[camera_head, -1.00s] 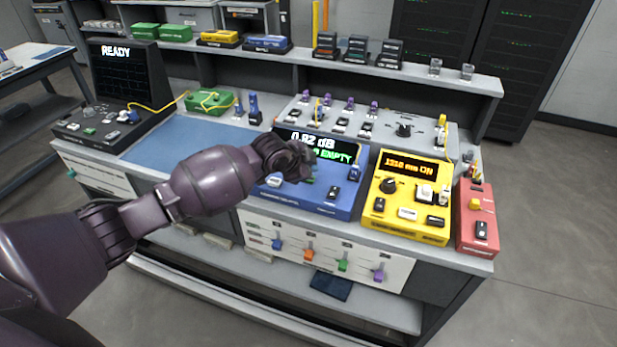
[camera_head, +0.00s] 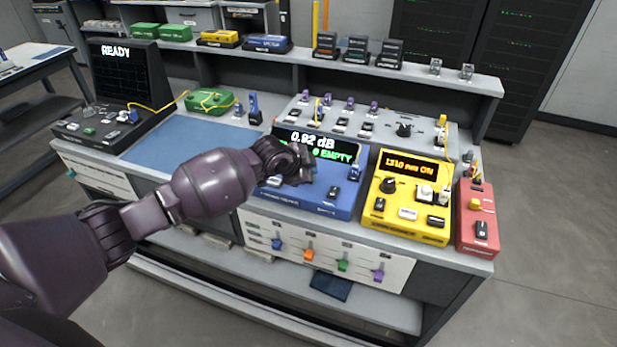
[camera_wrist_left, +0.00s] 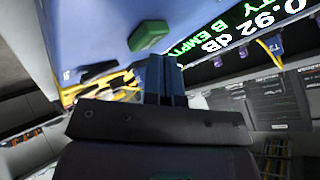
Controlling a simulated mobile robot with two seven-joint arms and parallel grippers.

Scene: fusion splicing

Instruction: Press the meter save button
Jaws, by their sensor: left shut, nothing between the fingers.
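The blue meter (camera_head: 320,203) stands on the bench, and its screen reads "0.92 dB" with "EMPTY" in green below. My left gripper (camera_head: 308,172) is over the meter's front panel, below the screen, and hides part of that panel. In the left wrist view my left gripper (camera_wrist_left: 164,60) has its two fingers together, with nothing between them. A green button (camera_wrist_left: 150,33) on the blue panel is just beyond the fingertips; I cannot tell whether they touch. My right gripper is not in view.
A yellow box (camera_head: 408,228) reading "1310 nm ON" and a red box (camera_head: 478,238) stand right of the meter. A blue mat (camera_head: 185,140) lies left of it. A grey panel with purple-capped pieces (camera_head: 385,130) stands behind.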

